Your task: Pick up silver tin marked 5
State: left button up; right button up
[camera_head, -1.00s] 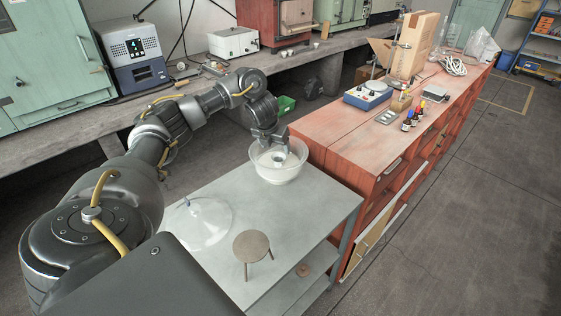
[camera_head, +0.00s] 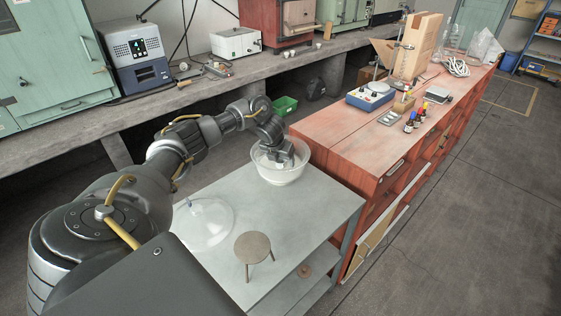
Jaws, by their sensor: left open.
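A clear, whitish bowl (camera_head: 281,178) stands at the far end of the grey metal table. My left gripper (camera_head: 284,161) reaches down into the bowl from above and is open. A small silver tin showed inside the bowl a second ago. Now the gripper covers that spot, and I cannot make out the tin or its number. I cannot tell whether the fingers touch it. My right gripper is not in view.
A clear dome lid (camera_head: 205,228) and a small round stool-like stand (camera_head: 252,248) are on the grey table (camera_head: 305,215). A red wooden cabinet (camera_head: 340,150) stands close to the bowl's right. The concrete bench (camera_head: 200,88) runs behind.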

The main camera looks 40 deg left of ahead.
pick_arm(q)
jog(key=c, duration=0.9)
jog(key=shift+c, duration=0.3)
jog(key=shift+r, duration=0.2)
